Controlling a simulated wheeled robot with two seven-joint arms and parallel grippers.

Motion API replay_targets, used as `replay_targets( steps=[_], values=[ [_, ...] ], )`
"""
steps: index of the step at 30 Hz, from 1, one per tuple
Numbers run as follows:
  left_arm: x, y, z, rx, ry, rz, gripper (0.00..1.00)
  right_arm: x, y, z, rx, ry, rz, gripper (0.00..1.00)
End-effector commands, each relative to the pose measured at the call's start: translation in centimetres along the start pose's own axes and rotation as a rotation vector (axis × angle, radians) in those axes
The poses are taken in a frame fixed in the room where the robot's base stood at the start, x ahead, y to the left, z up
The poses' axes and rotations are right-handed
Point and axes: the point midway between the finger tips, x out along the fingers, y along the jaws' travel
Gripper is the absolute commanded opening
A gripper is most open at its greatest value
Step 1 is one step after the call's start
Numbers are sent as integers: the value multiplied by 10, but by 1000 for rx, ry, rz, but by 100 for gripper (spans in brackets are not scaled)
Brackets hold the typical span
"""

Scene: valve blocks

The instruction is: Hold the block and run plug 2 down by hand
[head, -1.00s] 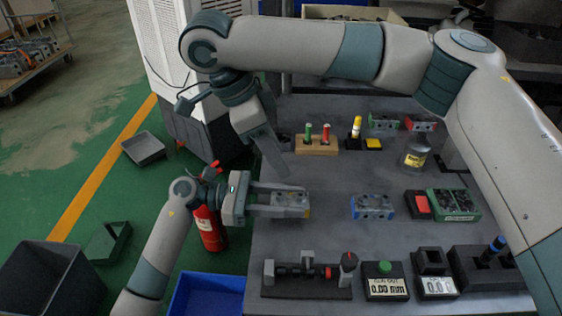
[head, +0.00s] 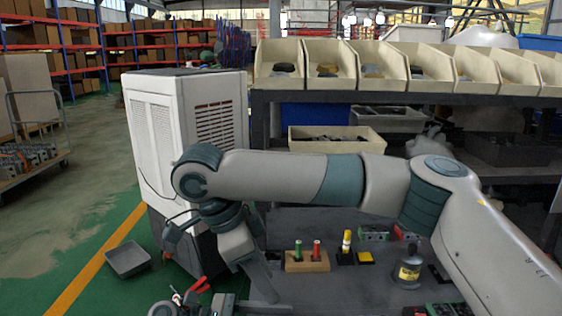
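My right gripper (head: 264,284) hangs down at the lower middle, left of a wooden stand (head: 306,264). Its fingers point down and I see them edge on, so I cannot tell whether they are open or shut. My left gripper (head: 228,305) shows only in part at the bottom edge; its fingertips and whatever is between them are cut off. The block it held and plug 2 are not visible now. A valve block with green (head: 374,233) stands at the back of the bench, partly behind my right arm.
The wooden stand holds green and red pegs. A yellow-topped piece (head: 346,242), a yellow pad (head: 365,257) and a labelled jar (head: 407,267) stand on the bench. A white cabinet (head: 190,130) is at left, a shelf of cream bins (head: 400,65) behind. A grey tray (head: 128,258) lies on the floor.

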Motion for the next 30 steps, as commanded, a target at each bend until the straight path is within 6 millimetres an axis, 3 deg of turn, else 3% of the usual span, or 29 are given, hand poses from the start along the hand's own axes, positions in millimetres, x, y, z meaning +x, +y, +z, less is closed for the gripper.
replay_targets(
  steps=[18,24,30],
  values=[
    [-96,1,0,-1,1,2,61,0,0,0,0,0,0,38],
    [-110,0,0,1,0,0,61,0,0,0,0,0,0,38],
    [-112,0,0,1,-1,0,61,0,0,0,0,0,0,38]
  ],
)
